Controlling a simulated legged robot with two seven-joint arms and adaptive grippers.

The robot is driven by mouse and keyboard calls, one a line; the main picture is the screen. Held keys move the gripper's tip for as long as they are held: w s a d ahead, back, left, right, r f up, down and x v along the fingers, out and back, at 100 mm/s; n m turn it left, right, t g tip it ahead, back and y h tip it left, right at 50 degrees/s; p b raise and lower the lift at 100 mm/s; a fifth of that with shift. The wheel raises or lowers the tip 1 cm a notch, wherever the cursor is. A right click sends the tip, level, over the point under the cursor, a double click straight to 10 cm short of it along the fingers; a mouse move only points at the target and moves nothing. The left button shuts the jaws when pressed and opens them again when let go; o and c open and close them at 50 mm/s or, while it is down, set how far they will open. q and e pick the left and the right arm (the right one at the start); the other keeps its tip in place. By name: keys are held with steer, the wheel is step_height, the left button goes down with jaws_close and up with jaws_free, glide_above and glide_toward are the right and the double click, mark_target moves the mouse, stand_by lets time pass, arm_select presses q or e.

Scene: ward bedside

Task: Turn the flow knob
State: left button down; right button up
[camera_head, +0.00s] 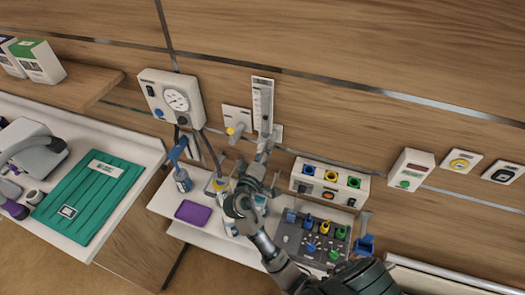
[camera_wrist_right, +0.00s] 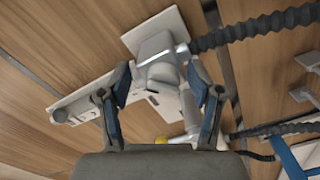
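The flowmeter (camera_head: 263,105), a clear upright tube on a white backplate, is mounted on the wood wall. My right gripper (camera_head: 262,160) reaches up to its lower end and hides much of that part in the head view. In the right wrist view my right gripper (camera_wrist_right: 160,85) has its two blue-grey fingers spread apart, one on each side of a pale grey rounded body (camera_wrist_right: 160,65) at the flowmeter. Small gaps seem to show beside it; contact is unclear. Which part is the flow knob is hard to tell. My left gripper is not in view.
A gauge unit (camera_head: 172,98) with hanging hoses is further left. A white box with coloured ports (camera_head: 328,183) and a dark knob panel (camera_head: 312,238) stand right of my arm. A purple item (camera_head: 193,212) lies on the shelf.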

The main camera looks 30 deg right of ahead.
steer(key=v, duration=1.1)
steer(key=shift+s, duration=0.3)
